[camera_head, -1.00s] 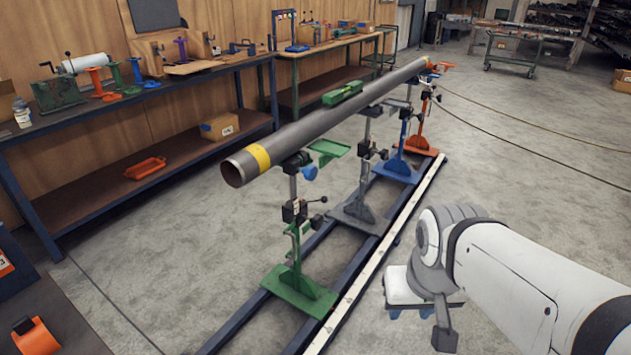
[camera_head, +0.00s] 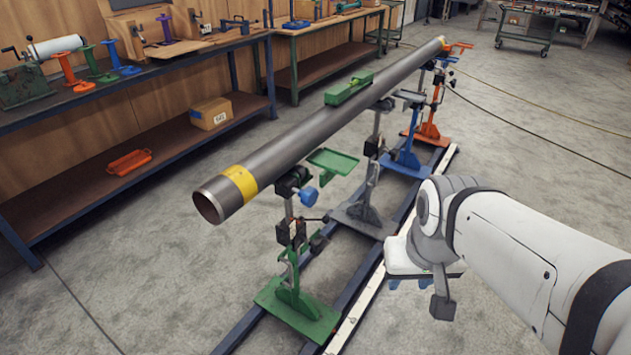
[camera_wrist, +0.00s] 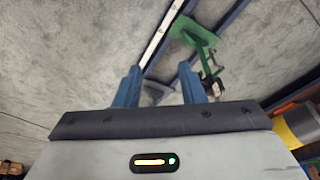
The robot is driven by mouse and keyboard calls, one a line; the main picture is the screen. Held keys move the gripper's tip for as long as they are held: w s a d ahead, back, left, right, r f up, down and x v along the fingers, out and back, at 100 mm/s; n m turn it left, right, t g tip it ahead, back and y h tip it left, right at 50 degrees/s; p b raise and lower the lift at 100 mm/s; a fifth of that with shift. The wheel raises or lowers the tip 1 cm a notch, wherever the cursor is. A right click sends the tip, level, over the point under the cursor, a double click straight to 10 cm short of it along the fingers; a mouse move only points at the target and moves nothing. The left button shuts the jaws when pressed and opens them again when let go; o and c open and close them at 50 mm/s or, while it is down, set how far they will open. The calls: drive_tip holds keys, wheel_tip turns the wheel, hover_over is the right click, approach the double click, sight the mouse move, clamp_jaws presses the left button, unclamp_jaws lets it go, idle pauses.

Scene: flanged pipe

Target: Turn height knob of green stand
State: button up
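The green stand (camera_head: 294,306) stands on the dark rails under the near end of the grey pipe (camera_head: 300,135). Its post carries a dark clamp block (camera_head: 290,233), with a black knob (camera_head: 318,242) at its right side and a small lever above. A blue knob (camera_head: 308,197) sits higher, near the pipe. My gripper is right of the stand and apart from it. In the wrist view my gripper (camera_wrist: 160,85) has its two blue fingers spread with nothing between them. The green stand (camera_wrist: 193,32) shows there beyond the right finger, its clamp partly hidden.
A workbench (camera_head: 130,80) stands at the left. The floor at the right is open.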

sight(321, 247)
drive_tip(key=shift+o, duration=0.2)
